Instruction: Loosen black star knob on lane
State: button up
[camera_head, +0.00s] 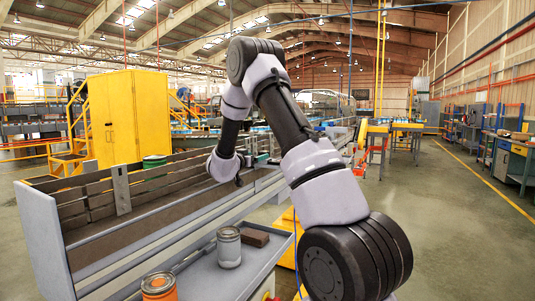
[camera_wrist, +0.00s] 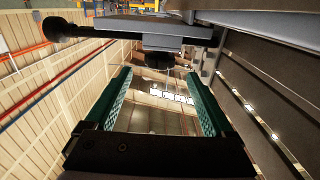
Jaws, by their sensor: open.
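In the wrist view a black knob (camera_wrist: 158,60) sits under a flat grey plate (camera_wrist: 150,25), near the top middle of the picture. My gripper (camera_wrist: 157,73) is open, with its teal-lined fingers spread to the left and right. The knob lies about midway between the fingertips, at their far end. I cannot tell whether either finger touches it. A black-ended rod (camera_wrist: 62,27) sticks out left of the plate. In the head view my arm reaches over the grey lane (camera_head: 45,235). My gripper is small and partly hidden there, and I cannot make out the knob.
A grey tray (camera_head: 205,282) along the near side holds a grey can (camera_head: 229,248), an orange can (camera_head: 159,287) and a brown block (camera_head: 255,237). A yellow cabinet (camera_head: 115,115) is beyond.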

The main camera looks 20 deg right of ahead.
aim_at(267, 152)
jog(key=x, duration=1)
jog(key=shift+w+d, duration=0.2)
jog(key=shift+d, duration=0.05)
jog(key=c, duration=1.4)
